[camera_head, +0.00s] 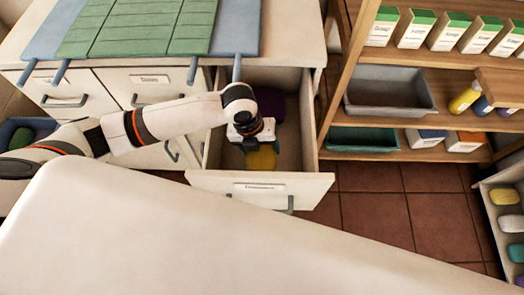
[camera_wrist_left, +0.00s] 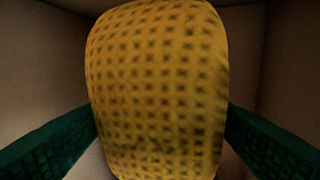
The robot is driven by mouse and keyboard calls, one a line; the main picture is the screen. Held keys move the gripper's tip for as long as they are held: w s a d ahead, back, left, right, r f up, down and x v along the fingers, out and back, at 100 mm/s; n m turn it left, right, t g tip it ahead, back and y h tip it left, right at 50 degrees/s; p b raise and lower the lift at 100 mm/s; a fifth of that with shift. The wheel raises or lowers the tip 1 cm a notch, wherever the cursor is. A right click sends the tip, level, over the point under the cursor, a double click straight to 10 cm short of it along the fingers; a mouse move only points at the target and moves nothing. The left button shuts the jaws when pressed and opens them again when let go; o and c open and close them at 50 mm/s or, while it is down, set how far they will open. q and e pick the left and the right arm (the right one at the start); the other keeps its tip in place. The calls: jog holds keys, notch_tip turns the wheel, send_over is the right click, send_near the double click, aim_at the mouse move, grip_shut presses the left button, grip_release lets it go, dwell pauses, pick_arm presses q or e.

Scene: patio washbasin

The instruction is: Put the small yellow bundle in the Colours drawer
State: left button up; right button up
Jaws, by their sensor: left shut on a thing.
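The small yellow bundle (camera_head: 262,158) is inside the open drawer (camera_head: 307,182), low between the drawer walls. In the left wrist view the yellow bundle (camera_wrist_left: 157,85) has a waffle texture and fills the middle, between two green fingers. My left gripper (camera_head: 258,145) points down into the drawer and is shut on the bundle. I cannot tell whether the bundle touches the drawer floor. The drawer's front has a label (camera_head: 260,187) too small to read. A dark purple thing (camera_head: 277,103) lies at the back of the drawer, partly hidden by my arm. My right gripper is not in view.
Closed drawers (camera_head: 150,82) with grey handles stand to the left. Blue and green mats (camera_head: 150,30) lie on the cabinet top. A wooden shelf (camera_head: 455,60) with boxes and a grey bin (camera_head: 390,95) stands close on the right. Tiled floor (camera_head: 375,215) is clear.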

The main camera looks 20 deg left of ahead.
pick_arm(q)
jog(key=x, duration=0.2)
jog(key=a+x, duration=0.1)
jog(key=x, duration=0.5)
jog(key=shift+s+a+f+b, duration=0.2)
jog(key=shift+a+f+b, duration=0.1)
jog(key=shift+f+b, duration=0.1)
jog(key=shift+f, duration=0.2)
jog(key=o, duration=1)
jog(key=shift+r, duration=0.25)
jog(key=p+v, duration=0.1)
jog(key=v, duration=1.1)
jog(key=shift+p, duration=0.3)
